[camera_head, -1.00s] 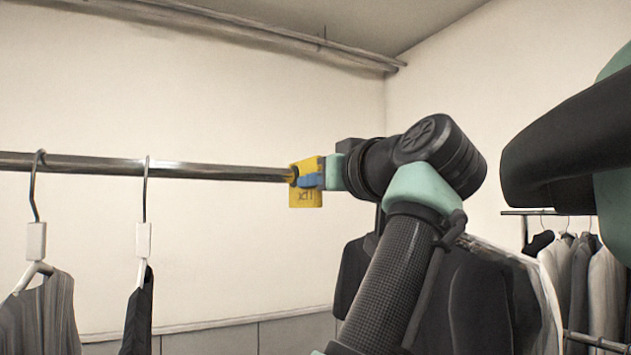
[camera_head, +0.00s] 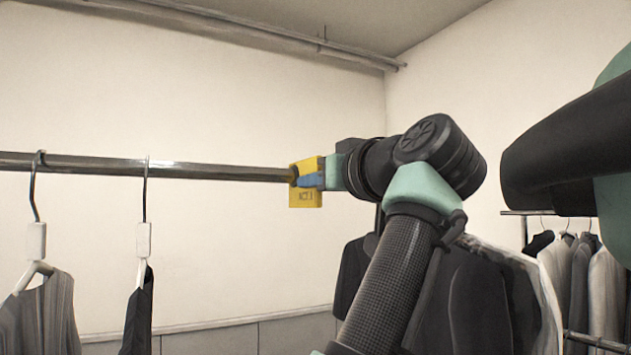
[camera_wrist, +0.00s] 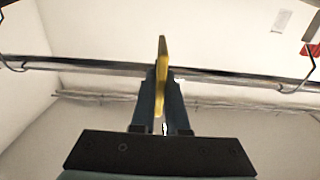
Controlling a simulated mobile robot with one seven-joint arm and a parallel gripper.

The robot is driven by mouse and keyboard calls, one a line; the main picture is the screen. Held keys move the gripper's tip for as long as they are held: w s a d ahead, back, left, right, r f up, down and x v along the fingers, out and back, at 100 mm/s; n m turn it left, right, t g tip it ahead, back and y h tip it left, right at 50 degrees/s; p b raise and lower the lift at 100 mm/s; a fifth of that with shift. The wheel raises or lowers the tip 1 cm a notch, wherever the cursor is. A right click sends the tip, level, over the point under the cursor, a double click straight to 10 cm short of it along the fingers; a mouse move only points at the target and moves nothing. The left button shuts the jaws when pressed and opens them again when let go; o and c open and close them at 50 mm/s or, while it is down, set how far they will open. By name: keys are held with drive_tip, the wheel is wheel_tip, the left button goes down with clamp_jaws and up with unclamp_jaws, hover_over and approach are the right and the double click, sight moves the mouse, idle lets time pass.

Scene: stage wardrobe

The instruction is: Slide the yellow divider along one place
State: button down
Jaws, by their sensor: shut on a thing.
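The yellow divider (camera_head: 306,196) is a flat square plate with dark lettering, hanging on the metal rail (camera_head: 220,172). My gripper (camera_head: 311,181) is shut on the divider from its right side in the head view, with its blue fingers at the level of the rail. In the wrist view the divider (camera_wrist: 162,62) shows edge-on and upright between the two fingertips (camera_wrist: 161,90), and the rail (camera_wrist: 100,65) crosses behind it. The rail right of the divider is hidden behind my arm in the head view.
Two hangers, one with a grey garment (camera_head: 42,315) and one with a black garment (camera_head: 138,315), hang left of the divider, with bare rail between. Dark garments (camera_head: 480,300) hang behind my arm. Another rack of clothes (camera_head: 585,275) stands at the far right.

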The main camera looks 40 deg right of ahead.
drive_tip(key=shift+a, duration=0.1)
drive_tip(key=w+a+b, duration=0.1)
drive_tip(key=a, duration=0.3)
drive_tip(key=w+a+b, duration=0.1)
drive_tip(key=a, duration=0.4)
drive_tip(key=w+a+b, duration=0.1)
drive_tip(key=a, duration=0.4)
drive_tip(key=shift+w+a+b, duration=0.25)
drive_tip(key=shift+b, duration=0.05)
drive_tip(key=shift+r, duration=0.1)
drive_tip(key=c, duration=0.9)
unclamp_jaws()
